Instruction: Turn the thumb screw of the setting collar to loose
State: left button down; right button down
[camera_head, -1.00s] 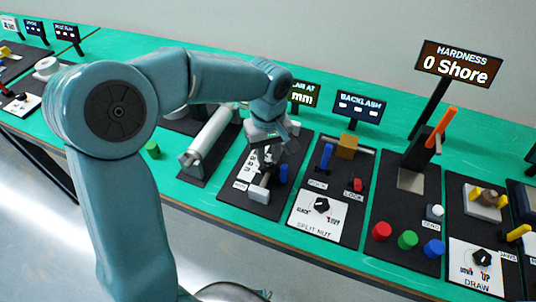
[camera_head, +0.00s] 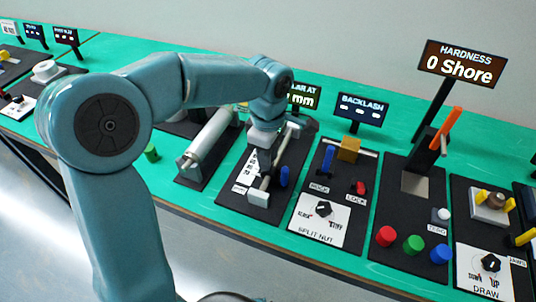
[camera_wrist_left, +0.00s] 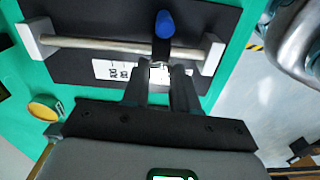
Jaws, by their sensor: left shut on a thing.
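The setting collar station is a black panel (camera_head: 237,202) with a metal rod (camera_wrist_left: 95,46) held between two pale end blocks (camera_wrist_left: 37,37). A blue-tipped peg (camera_wrist_left: 165,24) rises from the panel beside the rod; it also shows in the head view (camera_head: 285,176). My right gripper is not in view.
The split nut panel (camera_head: 318,222), with a dial and blue and red levers, stands close on the right. A grey cylinder (camera_head: 208,140) lies on a panel to the left. A green knob (camera_head: 151,152) stands near the table's front edge.

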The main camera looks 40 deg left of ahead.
pick_arm(q)
jog(key=shift+w+r+n, duration=0.1)
jog(key=shift+r+n, duration=0.05)
jog(key=shift+n, duration=0.15)
dwell(0.4)
jog(key=c, duration=1.1)
grip_release()
jog(key=shift+c, duration=0.2)
jog(key=shift+r, duration=0.1)
notch_tip(320, 180, up, 16)
jog(key=p, duration=0.2)
jog(key=shift+p, duration=0.35)
jog(key=shift+r, duration=0.15)
